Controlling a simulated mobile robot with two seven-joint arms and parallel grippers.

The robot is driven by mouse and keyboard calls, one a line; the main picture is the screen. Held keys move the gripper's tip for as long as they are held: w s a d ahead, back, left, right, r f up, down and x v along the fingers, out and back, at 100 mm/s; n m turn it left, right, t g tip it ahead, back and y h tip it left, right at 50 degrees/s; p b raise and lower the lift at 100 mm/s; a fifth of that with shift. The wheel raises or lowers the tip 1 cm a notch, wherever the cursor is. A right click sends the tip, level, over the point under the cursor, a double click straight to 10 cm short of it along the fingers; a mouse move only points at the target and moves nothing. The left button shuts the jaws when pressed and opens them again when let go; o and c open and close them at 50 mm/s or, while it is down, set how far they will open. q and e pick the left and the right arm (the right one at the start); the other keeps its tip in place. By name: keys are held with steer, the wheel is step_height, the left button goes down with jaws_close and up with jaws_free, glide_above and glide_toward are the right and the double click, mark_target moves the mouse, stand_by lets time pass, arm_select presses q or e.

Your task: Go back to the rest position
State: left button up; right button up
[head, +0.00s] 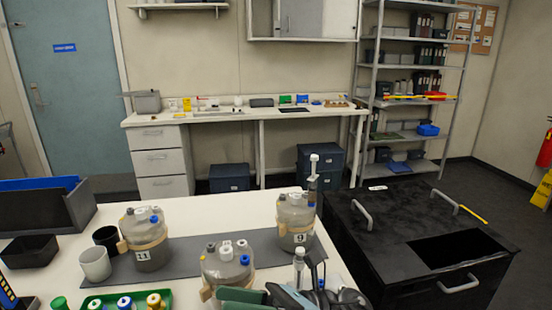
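Neither of my grippers can be made out in the head view. Three grey vessels with tan bands and capped ports stand on the white table: one marked 11 (147,254) at left on a dark grey mat (192,257), one marked 9 (291,234) at the mat's right end, and a front one (224,280) cut off by lower things. An upright syringe-like piece (312,180) rises beside vessel 9. A second one (299,265) stands nearer the front. Dark and green shapes (312,295) at the bottom edge are cut off, and I cannot tell what they are.
A black cabinet (385,225) with handles and a dark opening stands right of the table. Cups (95,263), a dark tray (30,251) and a green rack (160,306) with capped tubes are at left. A bench (225,115) and shelves (415,68) line the back. Floor shows at right.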

steer(key=d+f+n+t+h+p, duration=0.1)
steer(key=d+f+n+t+h, duration=0.8)
steer(key=n, duration=0.9)
steer(key=d+f+n+t+h, duration=0.55)
steer(key=f+n+t, duration=0.7)
steer(key=n, duration=0.55)
arm_select(q)
steer(key=shift+t, duration=0.4)
steer(key=w+r, duration=0.1)
steer(key=w+r+p, duration=0.1)
steer(key=r, duration=0.1)
steer(key=shift+w+a+r, duration=0.15)
steer(key=shift+w+a, duration=0.05)
steer(key=shift+w, duration=0.1)
arm_select(e)
steer(key=s+d+f+m+g+h, duration=0.2)
steer(key=s+d+f+m+g, duration=0.2)
steer(key=s+f, duration=0.5)
steer(key=s+d+f+m+g+h, duration=0.3)
steer(key=s+d+f+m, duration=0.4)
steer(key=s, duration=0.6)
steer(key=shift+s+f+m+g+h, duration=0.3)
steer(key=shift+s+f+g+h, duration=0.1)
steer(key=shift+f+g, duration=0.45)
